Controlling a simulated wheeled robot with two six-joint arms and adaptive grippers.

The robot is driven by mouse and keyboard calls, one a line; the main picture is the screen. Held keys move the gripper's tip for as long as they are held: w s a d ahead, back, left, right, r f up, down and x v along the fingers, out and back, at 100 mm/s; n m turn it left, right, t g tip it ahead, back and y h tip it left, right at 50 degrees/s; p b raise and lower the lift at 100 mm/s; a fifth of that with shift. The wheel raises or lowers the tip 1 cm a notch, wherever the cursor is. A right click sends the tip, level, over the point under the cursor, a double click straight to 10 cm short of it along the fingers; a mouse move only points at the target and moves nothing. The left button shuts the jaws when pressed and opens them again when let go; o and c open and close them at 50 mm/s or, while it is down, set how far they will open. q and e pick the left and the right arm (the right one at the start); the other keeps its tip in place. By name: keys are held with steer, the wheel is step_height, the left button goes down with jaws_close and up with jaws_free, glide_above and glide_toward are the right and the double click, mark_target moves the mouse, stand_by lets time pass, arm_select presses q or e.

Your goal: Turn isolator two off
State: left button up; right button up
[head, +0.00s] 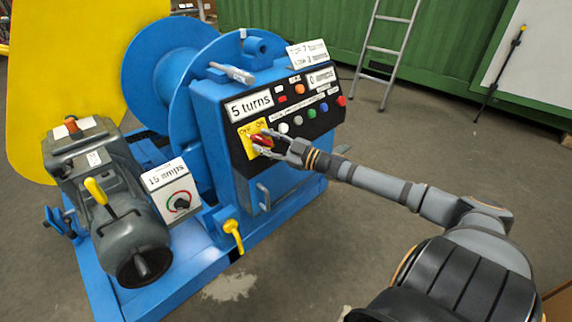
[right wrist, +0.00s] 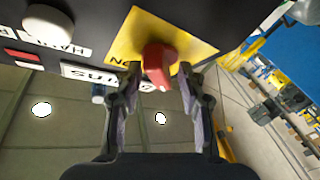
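A red rotary isolator knob (head: 262,140) sits on a yellow plate (head: 249,128) marked OFF and ON, on the sloped black control panel. No number two is readable on it. My right gripper (head: 272,141) is at the knob. In the right wrist view the knob (right wrist: 159,62) stands between the two fingertips of my right gripper (right wrist: 159,70), one on each side. The fingers are apart, with what looks like a narrow gap to the knob. I cannot tell which way the knob points. My left gripper is not in view.
The panel (head: 318,118) carries several coloured buttons and a "5 turns" display (head: 249,105). A grey motor (head: 108,200), a "15 amps" dial box (head: 172,188) and a yellow lever (head: 233,235) stand at left. The floor right of the blue machine is clear around my arm.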

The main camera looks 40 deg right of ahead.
steer(key=m+h+p, duration=0.4)
steer(key=m+p, duration=0.2)
steer(key=m, duration=0.1)
steer(key=r+m+h+p, duration=0.1)
steer(key=m+h+p, duration=0.3)
steer(key=m+p, duration=0.3)
steer(key=a+m+h+p, duration=0.1)
steer(key=m+h+p, duration=0.4)
steer(key=m+p, duration=0.1)
steer(key=shift+r+m+p, duration=0.25)
steer(key=shift+m+p, duration=0.15)
steer(key=shift+p, duration=0.05)
steer(key=shift+s+a+f+m+g, duration=0.1)
steer(key=shift+s+f+m+g, duration=0.2)
steer(key=shift+s+f+m, duration=0.3)
steer(key=v, duration=1)
steer(key=s+a+f+n+g+y+p, duration=0.2)
steer(key=s+f+n+g+p, duration=0.1)
steer(key=f, duration=0.7)
steer(key=s+a+f+n+g+y+p, duration=0.2)
steer(key=s+f, duration=0.5)
steer(key=f, duration=0.4)
steer(key=n+g+p, duration=0.1)
steer(key=n+p, duration=0.1)
steer(key=shift+s+f+n, duration=0.25)
steer(key=shift+f+n, duration=0.1)
steer(key=shift+n, duration=0.05)
steer(key=shift+a, duration=0.1)
